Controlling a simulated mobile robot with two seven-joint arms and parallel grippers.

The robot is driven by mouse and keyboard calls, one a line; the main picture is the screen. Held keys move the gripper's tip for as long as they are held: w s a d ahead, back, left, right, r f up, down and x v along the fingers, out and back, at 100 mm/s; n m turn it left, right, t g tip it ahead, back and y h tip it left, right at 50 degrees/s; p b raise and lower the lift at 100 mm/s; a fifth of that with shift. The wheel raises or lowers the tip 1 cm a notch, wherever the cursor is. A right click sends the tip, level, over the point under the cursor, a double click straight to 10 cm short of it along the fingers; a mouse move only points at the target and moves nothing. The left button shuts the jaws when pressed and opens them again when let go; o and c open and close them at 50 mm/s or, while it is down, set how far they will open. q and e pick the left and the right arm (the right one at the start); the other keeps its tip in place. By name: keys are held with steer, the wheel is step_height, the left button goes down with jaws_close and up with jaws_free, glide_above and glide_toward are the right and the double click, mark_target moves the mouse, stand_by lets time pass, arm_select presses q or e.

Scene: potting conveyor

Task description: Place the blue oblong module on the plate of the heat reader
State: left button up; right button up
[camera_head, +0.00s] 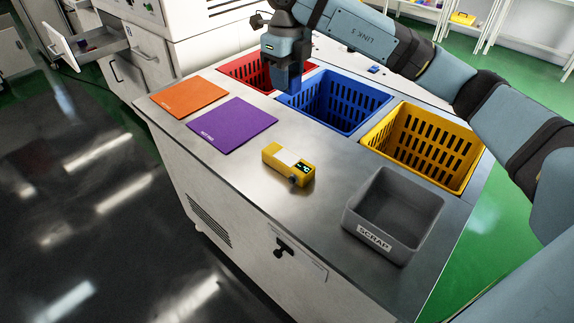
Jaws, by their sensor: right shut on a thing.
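My right gripper (287,57) comes in from the upper right and points down over the adjoining edges of the red and blue baskets. It is shut on the blue oblong module (291,79), which hangs upright below the fingers; the fingers hide its upper part. The yellow heat reader (301,174) lies on the steel worktop, nearer and apart from the gripper. Its pale plate (288,156) looks bare, and its small dark display is lit. My left gripper is not in view.
The red basket (233,76), blue basket (350,122) and yellow basket (418,161) sit along the back of the worktop. A grey scrap bin (363,207) stands at the right. Orange (189,97) and purple (232,125) mats lie at the left. Bare steel surrounds the reader.

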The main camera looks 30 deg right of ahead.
steer(key=shift+f, duration=0.25)
glide_above(287, 157)
step_height(287, 157, down, 16)
steer(key=shift+r, duration=0.2)
step_height(287, 157, down, 4)
steer(key=shift+r, duration=0.25)
steer(key=shift+f, duration=0.15)
steer(key=shift+f, duration=0.2)
steer(key=o, duration=0.9)
steer(key=shift+o, duration=0.2)
